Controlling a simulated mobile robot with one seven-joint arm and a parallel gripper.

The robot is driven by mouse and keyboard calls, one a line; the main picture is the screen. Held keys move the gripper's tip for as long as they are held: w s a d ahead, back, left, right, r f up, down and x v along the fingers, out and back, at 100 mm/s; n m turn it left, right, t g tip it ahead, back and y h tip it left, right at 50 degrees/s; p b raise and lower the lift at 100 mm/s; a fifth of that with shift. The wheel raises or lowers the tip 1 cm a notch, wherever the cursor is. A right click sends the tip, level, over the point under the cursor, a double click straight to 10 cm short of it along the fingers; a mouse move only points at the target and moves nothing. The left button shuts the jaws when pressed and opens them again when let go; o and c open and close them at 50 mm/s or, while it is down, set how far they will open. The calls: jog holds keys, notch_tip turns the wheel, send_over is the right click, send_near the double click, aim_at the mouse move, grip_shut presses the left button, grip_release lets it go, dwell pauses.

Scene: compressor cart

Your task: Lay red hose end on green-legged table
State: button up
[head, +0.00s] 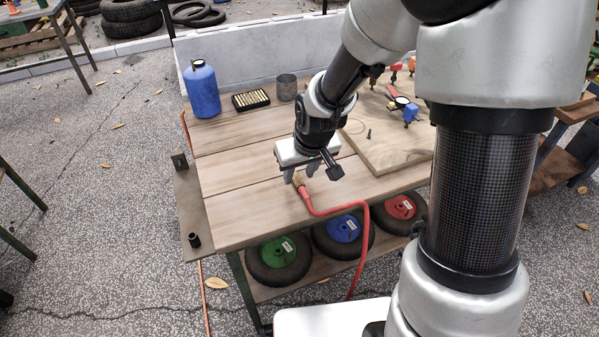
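The red hose (335,208) crosses the front of the wooden tabletop and drops over its front edge. Its brass-coloured hose end (298,178) is at the tips of my gripper (300,173). The gripper points down over the front middle of the green-legged table (235,200). Its two fingers show on either side of the hose end, but I cannot tell whether they press on it. I also cannot tell whether the hose end touches the wood. A dark green leg shows under the table's front left corner.
A blue bottle (202,90), a cartridge box (250,99) and a grey cup (287,87) stand at the back left. A board (395,150) with a gauge fitting (405,108) lies at the right. Wheels (278,258) sit on the lower shelf. The left tabletop is clear.

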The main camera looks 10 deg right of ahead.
jog(key=s+d+r+m+t+h+p, duration=0.15)
jog(key=s+r, duration=0.35)
jog(key=r, duration=0.5)
jog(key=s+d+r+g+y+p, duration=0.1)
jog(key=s+d+r, duration=0.3)
jog(key=r, duration=0.5)
jog(key=s+d+r+m, duration=0.1)
jog(key=s+r, duration=0.1)
jog(key=s, duration=0.3)
jog(key=s+d+r+t, duration=0.1)
jog(key=s+r, duration=0.2)
jog(key=s, duration=0.3)
jog(key=shift+s+d+r+m+h, duration=0.15)
jog(key=shift+d+r+m+h, duration=0.05)
jog(key=shift+d+m+h, duration=0.15)
jog(key=shift+r+p, duration=0.1)
jog(key=shift+p, duration=0.2)
notch_tip(320, 180, up, 17)
jog(key=p, duration=1.7)
jog(key=shift+c, duration=0.6)
